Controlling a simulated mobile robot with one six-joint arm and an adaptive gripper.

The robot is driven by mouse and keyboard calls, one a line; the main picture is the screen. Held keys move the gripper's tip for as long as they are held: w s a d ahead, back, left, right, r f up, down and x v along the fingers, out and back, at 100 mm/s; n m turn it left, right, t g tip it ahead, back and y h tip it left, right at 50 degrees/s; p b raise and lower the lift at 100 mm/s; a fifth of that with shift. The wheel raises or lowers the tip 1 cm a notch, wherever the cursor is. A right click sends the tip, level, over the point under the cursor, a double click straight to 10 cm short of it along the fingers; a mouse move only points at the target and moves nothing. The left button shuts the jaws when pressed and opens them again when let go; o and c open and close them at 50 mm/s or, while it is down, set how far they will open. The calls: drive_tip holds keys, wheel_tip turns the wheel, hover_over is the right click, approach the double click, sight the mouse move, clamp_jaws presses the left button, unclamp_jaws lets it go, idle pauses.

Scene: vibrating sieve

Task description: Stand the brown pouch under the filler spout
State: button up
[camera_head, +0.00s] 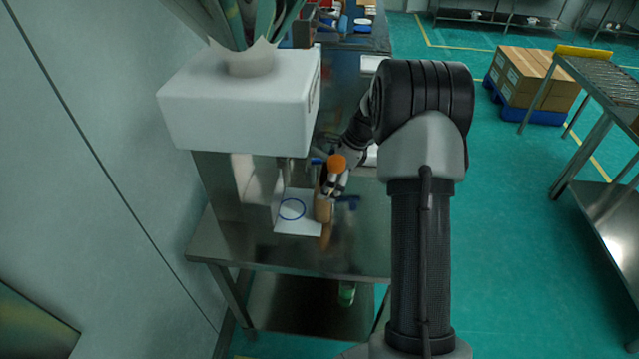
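The brown pouch (323,208) is upright at the right edge of a white plate (312,228) marked with a blue ring (292,209). The filler spout (286,172) hangs below the white filler housing (240,100), above the plate; the pouch is to the right of it. My gripper (330,188) is at the pouch's upper part, and its fingers overlap the pouch in the view. They are small and dark, so I cannot tell whether they are closed on it. I also cannot tell whether the pouch touches the surface.
The steel table (300,255) has bare room in front of the plate. Various items stand on the counter behind. Boxes on a blue pallet (530,80) and a steel roller table (610,85) are at right.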

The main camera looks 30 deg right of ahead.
drive_tip(key=s+d+p, duration=0.1)
drive_tip(key=s+d, duration=0.5)
drive_tip(key=d, duration=0.2)
drive_tip(key=shift+d+f+p, duration=0.2)
drive_tip(key=shift+d+p, duration=0.05)
drive_tip(key=shift+p, duration=0.15)
drive_tip(key=shift+s+f, duration=0.1)
